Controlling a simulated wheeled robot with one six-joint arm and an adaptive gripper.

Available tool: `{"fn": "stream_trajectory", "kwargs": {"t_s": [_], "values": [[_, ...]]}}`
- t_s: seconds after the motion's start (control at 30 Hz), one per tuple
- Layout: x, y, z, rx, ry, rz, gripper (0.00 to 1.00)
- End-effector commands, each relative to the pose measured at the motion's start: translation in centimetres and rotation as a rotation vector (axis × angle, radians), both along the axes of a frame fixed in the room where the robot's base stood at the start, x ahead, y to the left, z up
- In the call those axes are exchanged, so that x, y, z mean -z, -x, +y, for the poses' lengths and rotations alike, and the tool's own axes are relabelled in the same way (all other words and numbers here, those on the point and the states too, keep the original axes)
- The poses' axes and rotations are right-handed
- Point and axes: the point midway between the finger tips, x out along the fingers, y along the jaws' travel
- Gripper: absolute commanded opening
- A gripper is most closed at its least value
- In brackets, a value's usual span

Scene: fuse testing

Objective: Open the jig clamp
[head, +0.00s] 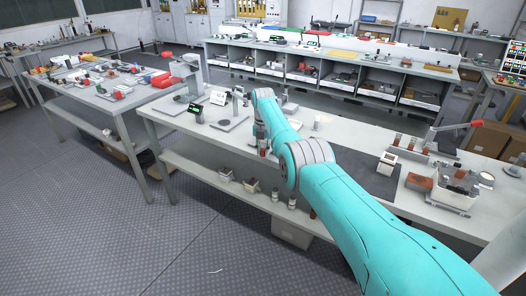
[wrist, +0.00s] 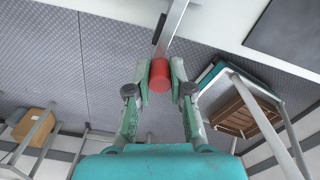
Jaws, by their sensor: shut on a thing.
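In the wrist view my gripper (wrist: 159,80) is shut on a red cylindrical thing (wrist: 160,74). A grey bar (wrist: 173,28) shows beyond the red thing; I cannot tell whether the two are joined. I cannot tell how the clamp is set.
The long bench (head: 350,140) also bears small brown-red cylinders (head: 397,139) in a holder and a display (head: 218,97). A second table (head: 130,103) with many small parts stands at the left. The floor (head: 120,230) in front is clear. In the wrist view a box (wrist: 30,124) lies low left.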

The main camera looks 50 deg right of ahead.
Motion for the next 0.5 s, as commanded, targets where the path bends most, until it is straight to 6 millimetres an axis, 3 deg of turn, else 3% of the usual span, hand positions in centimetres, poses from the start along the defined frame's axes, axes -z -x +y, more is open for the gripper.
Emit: {"fn": "stream_trajectory", "kwargs": {"t_s": [0.43, 0.47, 0.5], "values": [[0.34, 0.22, 0.01, -0.009, -0.002, 0.006, 0.0], [0.34, 0.22, 0.01, -0.008, -0.002, 0.007, 0.28], [0.34, 0.22, 0.01, -0.008, -0.002, 0.006, 0.38]]}}
